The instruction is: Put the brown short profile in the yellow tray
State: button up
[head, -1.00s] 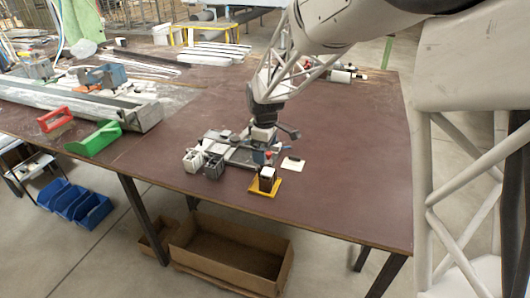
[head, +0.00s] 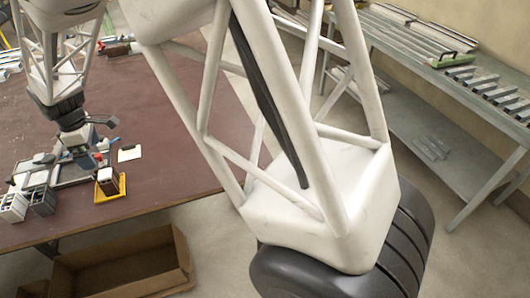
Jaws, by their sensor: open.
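The yellow tray (head: 121,190) lies on the table at the left of the head view. A short dark-brown block with a pale top, which looks like the brown short profile (head: 108,182), stands upright on it. My gripper (head: 84,152) is open, pointing down over the grey clamp fixture (head: 62,172), to the upper left of the tray and apart from the brown profile. Its fingertips are small and partly lost against the fixture.
Grey-white open bins (head: 14,207) stand left of the tray, by the fixture. A white card (head: 129,153) lies behind the tray. The table (head: 175,160) is clear to the right. A cardboard box (head: 120,265) is on the floor, and a grey shelf bench (head: 420,75) stands at right.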

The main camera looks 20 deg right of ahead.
jog(key=s+d+r+m, duration=0.3)
jog(key=d+r, duration=0.1)
jog(key=d, duration=0.4)
jog(key=s+d+r+m+t, duration=0.15)
jog(key=s+d+r, duration=0.25)
jog(key=d, duration=0.5)
jog(key=s+d+r+m, duration=0.3)
jog(key=d+r+m, duration=0.1)
jog(key=d, duration=0.4)
jog(key=s+d+m, duration=0.4)
jog(key=s+d, duration=0.5)
jog(key=s, duration=0.2)
jog(key=s+d+m+t, duration=0.1)
jog(key=s+d+m, duration=0.4)
jog(key=s+d, duration=0.4)
jog(key=s, duration=0.3)
jog(key=shift+r, duration=0.2)
